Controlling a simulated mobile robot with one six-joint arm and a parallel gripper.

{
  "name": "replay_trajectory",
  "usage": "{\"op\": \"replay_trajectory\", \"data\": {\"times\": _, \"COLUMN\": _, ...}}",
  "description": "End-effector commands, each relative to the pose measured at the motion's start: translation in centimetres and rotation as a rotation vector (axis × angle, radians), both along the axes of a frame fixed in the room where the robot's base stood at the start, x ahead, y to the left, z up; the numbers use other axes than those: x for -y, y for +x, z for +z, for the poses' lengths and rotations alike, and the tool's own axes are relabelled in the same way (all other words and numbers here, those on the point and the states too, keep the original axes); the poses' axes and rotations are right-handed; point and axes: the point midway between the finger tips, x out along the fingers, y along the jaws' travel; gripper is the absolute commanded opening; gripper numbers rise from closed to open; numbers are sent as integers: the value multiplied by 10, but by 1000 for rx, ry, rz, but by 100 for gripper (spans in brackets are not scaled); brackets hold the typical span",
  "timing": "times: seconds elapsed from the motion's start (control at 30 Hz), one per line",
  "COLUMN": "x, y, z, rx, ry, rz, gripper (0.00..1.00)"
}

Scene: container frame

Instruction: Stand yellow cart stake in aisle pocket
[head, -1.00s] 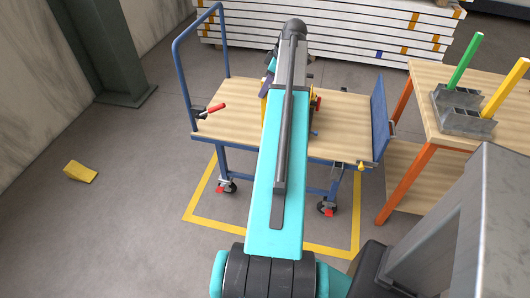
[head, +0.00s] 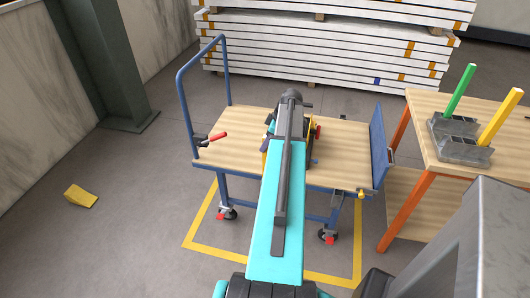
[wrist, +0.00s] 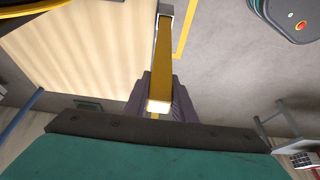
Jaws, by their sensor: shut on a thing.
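In the wrist view my gripper (wrist: 153,98) is shut on a yellow stake (wrist: 163,60), its dark pads on both sides. The stake's far end meets a small grey piece (wrist: 166,9) beside the cart deck's edge; I cannot tell whether it sits inside. In the head view my arm reaches over the flat cart (head: 340,150) with its wooden deck and blue frame. My arm mostly hides the gripper and the pocket area. A bit of yellow (head: 265,144), likely the held stake, shows left of the arm.
A wooden table (head: 430,97) on the right bears a grey holder (head: 462,150) with a green stake (head: 458,92) and another yellow stake (head: 502,115). A yellow wedge (head: 80,196) lies on the floor at left. Stacked white boards (head: 330,50) are behind the cart.

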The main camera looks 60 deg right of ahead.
Motion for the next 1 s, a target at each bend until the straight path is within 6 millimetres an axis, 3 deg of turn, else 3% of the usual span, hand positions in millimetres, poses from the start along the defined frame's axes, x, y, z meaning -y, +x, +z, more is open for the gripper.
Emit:
{"op": "replay_trajectory", "data": {"times": 0.2, "x": 0, "y": 0, "z": -12, "rx": 1, "ry": -1, "rz": 1, "gripper": 0}}
{"op": "replay_trajectory", "data": {"times": 0.6, "x": 0, "y": 0, "z": -16, "rx": 1, "ry": 0, "rz": 1, "gripper": 0}}
{"op": "replay_trajectory", "data": {"times": 1.0, "x": 0, "y": 0, "z": -49, "rx": 1, "ry": 0, "rz": 0, "gripper": 0}}
